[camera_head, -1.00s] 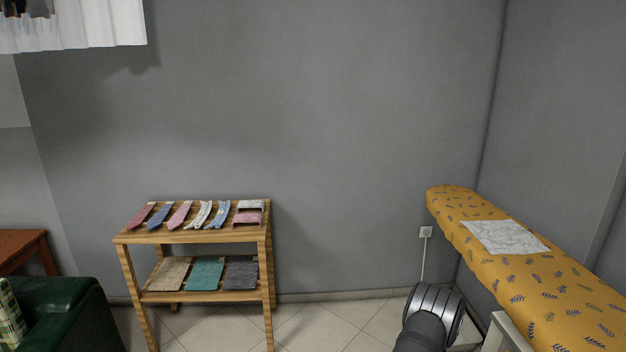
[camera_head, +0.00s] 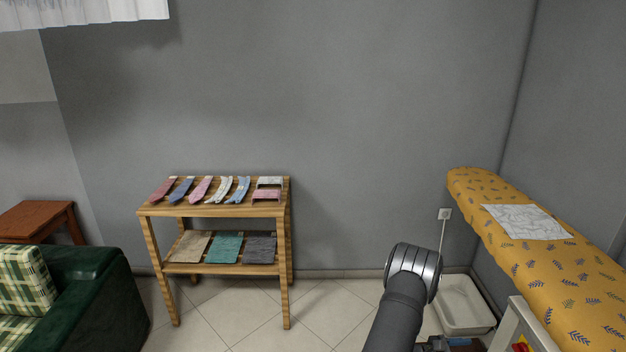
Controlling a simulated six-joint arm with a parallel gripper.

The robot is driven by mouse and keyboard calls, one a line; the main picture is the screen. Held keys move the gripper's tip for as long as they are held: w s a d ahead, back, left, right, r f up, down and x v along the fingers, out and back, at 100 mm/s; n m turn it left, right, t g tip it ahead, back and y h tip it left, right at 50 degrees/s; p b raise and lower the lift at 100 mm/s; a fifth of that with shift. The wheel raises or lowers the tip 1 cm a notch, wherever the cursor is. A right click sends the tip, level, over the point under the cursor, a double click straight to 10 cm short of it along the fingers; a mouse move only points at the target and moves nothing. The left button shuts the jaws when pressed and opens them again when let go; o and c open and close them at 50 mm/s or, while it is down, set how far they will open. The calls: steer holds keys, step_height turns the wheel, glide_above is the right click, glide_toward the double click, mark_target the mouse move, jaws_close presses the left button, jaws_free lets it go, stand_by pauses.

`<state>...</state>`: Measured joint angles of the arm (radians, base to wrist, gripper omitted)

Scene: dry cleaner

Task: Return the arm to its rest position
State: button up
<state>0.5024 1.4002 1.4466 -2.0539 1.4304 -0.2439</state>
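Part of my own arm, a dark grey link with a silver ringed joint, rises from the bottom edge right of centre in the head view. It stands in front of the tiled floor, between the wooden rack and the ironing board. My gripper is not in view, so I cannot see whether it holds anything.
A wooden rack (camera_head: 216,211) with ties on top and folded cloths below stands left of centre. A yellow patterned ironing board (camera_head: 530,260) with a whitish cloth (camera_head: 526,222) is at right. A white basin (camera_head: 462,305) sits on the floor beside it. A green armchair (camera_head: 105,295) is at lower left.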

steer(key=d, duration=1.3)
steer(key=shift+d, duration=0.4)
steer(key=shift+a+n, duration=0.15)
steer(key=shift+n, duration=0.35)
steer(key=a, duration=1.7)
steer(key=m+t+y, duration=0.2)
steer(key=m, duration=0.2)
glide_toward(515, 350)
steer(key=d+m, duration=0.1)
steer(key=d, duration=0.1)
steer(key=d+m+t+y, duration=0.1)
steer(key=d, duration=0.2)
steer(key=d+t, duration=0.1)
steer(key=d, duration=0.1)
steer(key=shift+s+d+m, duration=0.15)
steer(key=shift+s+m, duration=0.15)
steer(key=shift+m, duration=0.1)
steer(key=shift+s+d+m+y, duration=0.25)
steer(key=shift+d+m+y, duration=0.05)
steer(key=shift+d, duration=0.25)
